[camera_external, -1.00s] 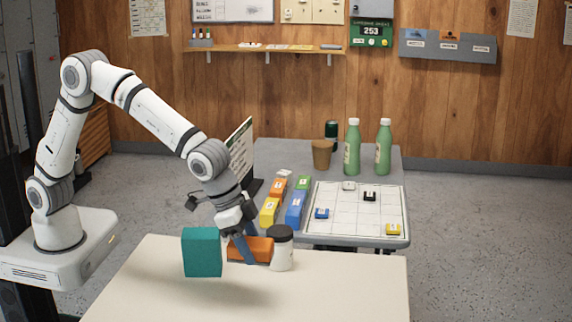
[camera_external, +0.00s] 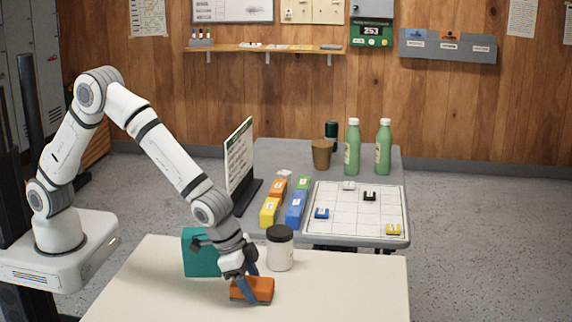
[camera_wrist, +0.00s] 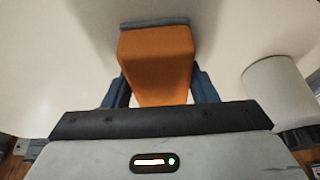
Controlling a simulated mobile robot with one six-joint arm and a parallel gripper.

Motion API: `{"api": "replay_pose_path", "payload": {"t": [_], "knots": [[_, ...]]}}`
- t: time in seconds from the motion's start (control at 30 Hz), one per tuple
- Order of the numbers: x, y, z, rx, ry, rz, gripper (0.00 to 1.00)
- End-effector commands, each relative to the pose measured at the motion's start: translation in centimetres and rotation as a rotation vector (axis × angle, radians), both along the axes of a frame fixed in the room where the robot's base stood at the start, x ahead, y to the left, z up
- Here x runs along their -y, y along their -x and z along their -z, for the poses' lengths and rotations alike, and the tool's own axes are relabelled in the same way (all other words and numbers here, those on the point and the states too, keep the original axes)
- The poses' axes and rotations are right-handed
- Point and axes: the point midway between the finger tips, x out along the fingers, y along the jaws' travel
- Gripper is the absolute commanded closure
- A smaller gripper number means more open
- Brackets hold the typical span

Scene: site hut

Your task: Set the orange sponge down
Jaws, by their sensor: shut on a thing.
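The orange sponge (camera_external: 258,289) is an orange block with a dark grey layer along one side. It is at the front of the cream table (camera_external: 340,295). My gripper (camera_external: 247,288) is shut on it, with one blue finger across its near face in the external view. In the wrist view the sponge (camera_wrist: 157,60) sits between the two blue fingers of my gripper (camera_wrist: 160,88). The sponge is low over the tabletop; I cannot tell whether it touches.
A teal block (camera_external: 197,254) stands behind my gripper on the left, partly hidden by the arm. A white jar with a black lid (camera_external: 280,250) stands behind the sponge. The tabletop to the right is clear. A grey table (camera_external: 270,155) with bottles and a grid board is beyond.

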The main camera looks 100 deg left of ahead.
Motion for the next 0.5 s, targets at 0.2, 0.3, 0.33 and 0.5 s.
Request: {"api": "replay_pose_path", "payload": {"t": [0.2, 0.3, 0.33, 0.5], "knots": [[0.00, 0.00, 0.26, 0.000, 0.000, 0.000, 0.43], [0.00, 0.01, 0.26, 0.000, 0.000, 0.000, 0.35], [0.00, 0.01, 0.26, -0.001, 0.000, 0.000, 0.32], [0.00, 0.00, 0.25, -0.001, 0.000, 0.000, 0.26]]}}
